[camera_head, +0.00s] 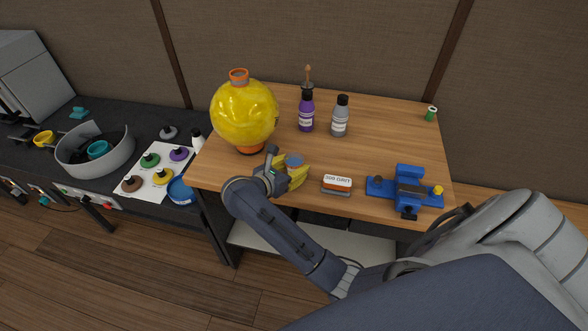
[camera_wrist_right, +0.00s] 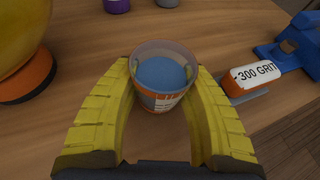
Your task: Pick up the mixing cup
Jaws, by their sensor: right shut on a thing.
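The mixing cup (camera_wrist_right: 160,76) is a small clear cup with blue inside and an orange-and-white label. It is between the yellow fingers of my right gripper (camera_wrist_right: 163,88), which are shut on its sides. In the head view the blue top of the cup (camera_head: 295,160) shows among the yellow fingers of my right gripper (camera_head: 292,174), near the front edge of the wooden table (camera_head: 390,130). The cup looks upright. Its base is mostly hidden, so I cannot tell whether it touches the table. My left gripper is not in view.
A yellow globe (camera_head: 243,115) on an orange base stands left of the cup. A 300 grit block (camera_head: 337,184) and a blue vise (camera_head: 408,187) lie right. Purple (camera_head: 306,112) and grey (camera_head: 340,118) bottles stand behind. The table's middle right is clear.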

